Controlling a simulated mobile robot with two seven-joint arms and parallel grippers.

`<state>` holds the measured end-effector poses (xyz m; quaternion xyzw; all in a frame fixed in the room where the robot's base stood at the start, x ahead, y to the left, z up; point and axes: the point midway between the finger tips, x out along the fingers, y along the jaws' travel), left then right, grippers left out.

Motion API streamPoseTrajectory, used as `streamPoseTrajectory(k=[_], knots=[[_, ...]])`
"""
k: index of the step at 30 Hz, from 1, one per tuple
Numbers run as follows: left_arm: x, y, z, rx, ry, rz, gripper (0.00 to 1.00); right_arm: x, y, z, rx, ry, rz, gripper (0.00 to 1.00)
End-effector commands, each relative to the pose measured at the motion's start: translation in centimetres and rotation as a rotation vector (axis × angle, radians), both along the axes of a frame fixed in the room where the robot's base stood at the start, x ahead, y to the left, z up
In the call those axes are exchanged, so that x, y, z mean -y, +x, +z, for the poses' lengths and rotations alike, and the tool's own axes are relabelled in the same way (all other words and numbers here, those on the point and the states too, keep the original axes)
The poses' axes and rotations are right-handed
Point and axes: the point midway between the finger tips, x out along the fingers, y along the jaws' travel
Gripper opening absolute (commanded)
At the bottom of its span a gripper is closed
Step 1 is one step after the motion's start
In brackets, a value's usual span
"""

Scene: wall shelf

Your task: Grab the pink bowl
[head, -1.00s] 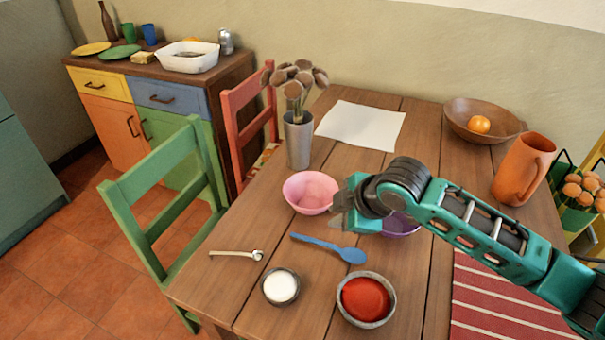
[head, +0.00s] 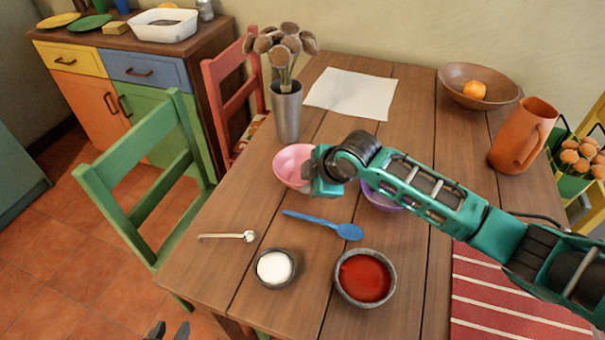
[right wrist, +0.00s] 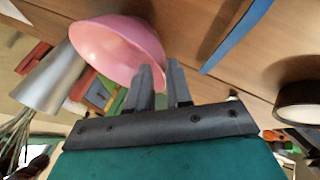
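The pink bowl (head: 290,167) stands upright on the wooden table, left of my right gripper's hand, which covers its right side. In the right wrist view the pink bowl (right wrist: 118,48) appears upside down, just beyond the fingertips. My right gripper (right wrist: 160,68) is open with a narrow gap between its fingers, close to the bowl's rim; I cannot tell whether it touches. In the head view its fingers are mostly hidden. My left gripper (head: 169,328) shows only as two dark fingertips, apart and empty, at the bottom edge.
A purple bowl (head: 380,198) is partly under my right arm. A metal vase (head: 287,112) of brown flowers stands behind the pink bowl. A blue spoon (head: 325,225), white-filled bowl (head: 288,283) and red-filled bowl (head: 340,290) lie in front. A green chair (head: 130,195) is left.

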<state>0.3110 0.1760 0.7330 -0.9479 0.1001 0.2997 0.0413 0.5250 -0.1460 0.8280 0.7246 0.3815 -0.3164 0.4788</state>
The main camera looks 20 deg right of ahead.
Motion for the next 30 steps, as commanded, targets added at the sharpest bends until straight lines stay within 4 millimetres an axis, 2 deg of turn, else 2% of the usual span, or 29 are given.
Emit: streamPoseTrajectory(k=[3, 9, 18, 24, 30], knots=[[0.0, 0.1, -0.5, 0.001, 0.0, 0.001, 0.38, -0.4, 1.0, -1.5, -0.001, 0.001, 0.0, 0.2], [-0.1, 0.3, -0.8, 0.006, 0.001, 0.002, 0.38, -0.9, 2.1, -3.4, -0.001, 0.001, 0.001, 0.2], [-0.2, 0.7, -0.4, 0.019, 0.002, 0.003, 0.38, -0.9, 2.4, -3.6, 0.0, -0.001, 0.001, 0.2], [-0.2, 0.7, -0.4, 0.019, 0.002, 0.003, 0.38, -0.9, 2.3, -3.6, 0.0, -0.001, 0.001, 0.01], [-0.2, 0.6, -0.5, 0.017, 0.001, 0.003, 0.38, -1.0, 2.3, -3.7, -0.001, 0.0, 0.001, 0.0]])
